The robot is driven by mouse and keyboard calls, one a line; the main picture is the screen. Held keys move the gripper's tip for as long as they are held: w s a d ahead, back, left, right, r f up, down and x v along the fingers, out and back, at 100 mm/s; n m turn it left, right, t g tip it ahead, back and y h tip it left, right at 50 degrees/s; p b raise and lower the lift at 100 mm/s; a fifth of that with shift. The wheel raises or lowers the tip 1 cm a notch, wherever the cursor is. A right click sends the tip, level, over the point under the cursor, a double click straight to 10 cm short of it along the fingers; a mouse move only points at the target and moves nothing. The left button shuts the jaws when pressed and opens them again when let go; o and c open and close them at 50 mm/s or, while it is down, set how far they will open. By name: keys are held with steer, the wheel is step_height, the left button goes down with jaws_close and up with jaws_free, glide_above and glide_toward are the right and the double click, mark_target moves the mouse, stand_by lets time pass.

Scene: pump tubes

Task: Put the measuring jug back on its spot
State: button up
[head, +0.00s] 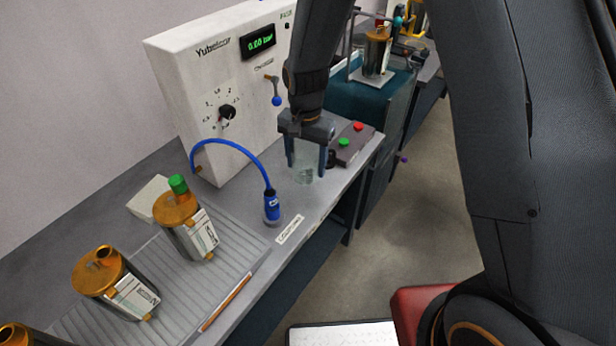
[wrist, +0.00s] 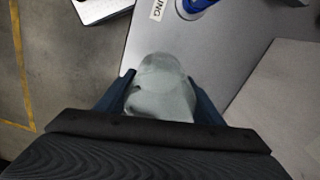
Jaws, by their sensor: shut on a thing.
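The measuring jug (head: 304,174) is a clear, pale see-through vessel at the right part of the bench, beside the button box. My gripper (head: 308,168) points down with its two blue fingers on either side of the jug and is shut on it. In the wrist view the jug (wrist: 160,88) sits between the fingers (wrist: 162,95), over the grey bench top. I cannot tell whether its base touches the bench. A label strip (head: 290,229) lies on the bench to the left of the jug.
A blue hose connector (head: 271,206) stands on the bench near the label. The white test unit (head: 215,95) is behind it. The button box (head: 353,146) is close on the right. Orange-capped pump cans (head: 188,225) stand on the ribbed mat (head: 185,285).

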steer(key=shift+f+p, duration=0.8)
steer(key=shift+f, duration=2.4)
steer(key=shift+f, duration=0.1)
steer(key=o, duration=1.1)
steer(key=shift+c, duration=0.2)
